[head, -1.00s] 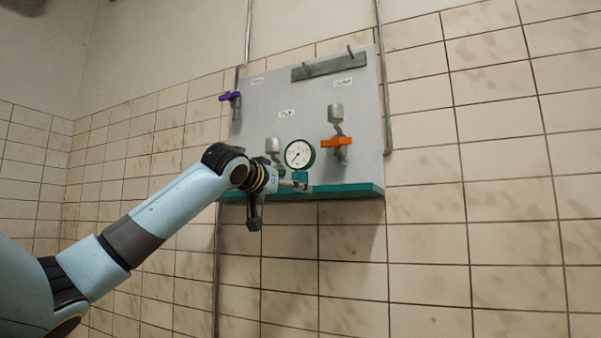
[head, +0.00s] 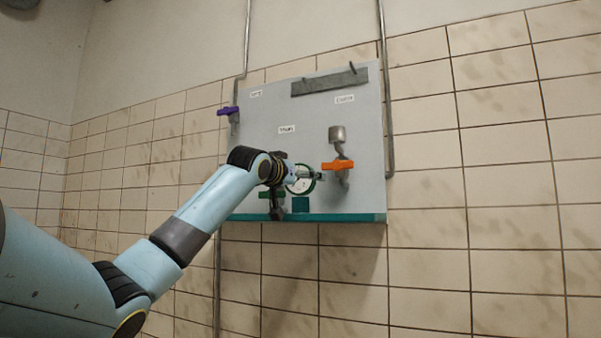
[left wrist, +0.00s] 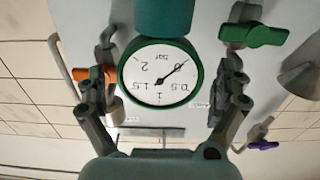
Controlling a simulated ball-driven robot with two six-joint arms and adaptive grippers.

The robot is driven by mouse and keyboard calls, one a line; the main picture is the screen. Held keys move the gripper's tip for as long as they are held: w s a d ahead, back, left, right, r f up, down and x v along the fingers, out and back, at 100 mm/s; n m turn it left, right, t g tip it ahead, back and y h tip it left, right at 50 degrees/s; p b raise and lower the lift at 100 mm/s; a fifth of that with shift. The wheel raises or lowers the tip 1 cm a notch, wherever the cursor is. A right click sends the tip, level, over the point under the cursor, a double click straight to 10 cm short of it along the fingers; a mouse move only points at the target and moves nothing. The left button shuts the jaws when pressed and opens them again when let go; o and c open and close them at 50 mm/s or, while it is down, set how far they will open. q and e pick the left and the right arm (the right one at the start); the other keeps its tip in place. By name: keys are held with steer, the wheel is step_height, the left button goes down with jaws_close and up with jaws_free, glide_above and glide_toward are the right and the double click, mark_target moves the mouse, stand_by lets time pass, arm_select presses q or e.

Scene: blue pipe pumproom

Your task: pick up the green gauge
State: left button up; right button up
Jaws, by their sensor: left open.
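The green gauge (head: 304,186) has a round white dial and a green rim. In the head view it is on the lower part of the grey panel, above a teal block (head: 300,205), and partly hidden by my left gripper (head: 299,189). In the left wrist view the gauge (left wrist: 160,76) appears upside down, with the dial facing me. My left gripper (left wrist: 166,70) is open, with one finger on each side of the gauge. I cannot tell whether the fingers touch the rim. My right gripper is not in view.
An orange valve handle (head: 338,166) is close right of the gauge. A green valve handle (left wrist: 252,35) is on its other side. A purple handle (head: 228,111) is at the panel's upper left. A teal ledge (head: 350,217) runs along the bottom, and a hook rail (head: 330,81) is above.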

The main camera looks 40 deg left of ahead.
arm_select(q)
steer(key=shift+w+a, duration=0.1)
steer(key=shift+w, duration=0.4)
steer(key=shift+s, duration=0.2)
steer(key=shift+c, duration=0.4)
steer(key=c, duration=1.1)
steer(key=shift+c, duration=0.5)
steer(key=shift+r, duration=0.1)
